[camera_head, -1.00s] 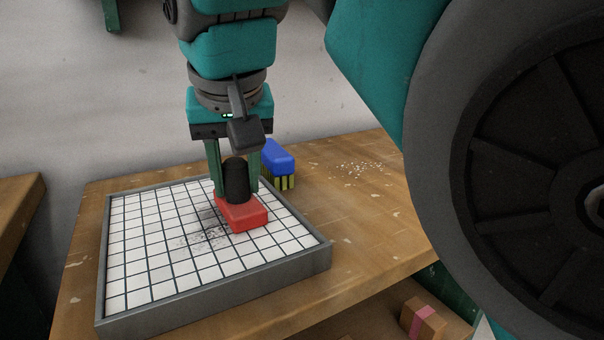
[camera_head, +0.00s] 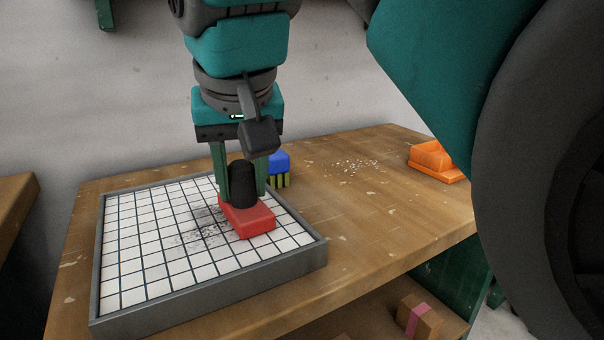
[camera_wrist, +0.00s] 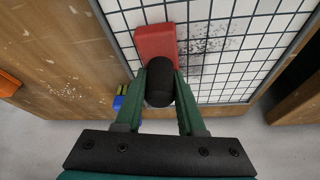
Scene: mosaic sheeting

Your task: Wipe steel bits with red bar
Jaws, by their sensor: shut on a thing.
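My gripper (camera_head: 240,182) is shut on the black handle of the red bar (camera_head: 250,222). The red bar sits on the white mosaic sheet (camera_head: 145,255), near the sheet's right side. The wrist view also shows the red bar (camera_wrist: 155,42) and my green fingers around its black handle. Dark steel bits (camera_head: 208,228) lie scattered on the tiles just left of the bar, and the wrist view shows them (camera_wrist: 197,52) beside it. Whether bits lie under the bar is hidden.
A grey frame (camera_head: 215,292) rims the sheet. A blue block with yellow-and-black bristles (camera_head: 279,165) stands behind it. Pale crumbs (camera_head: 355,166) lie on the wooden table (camera_head: 375,205). An orange object (camera_head: 436,160) stands at the table's right. A box with a pink band (camera_head: 418,318) is below.

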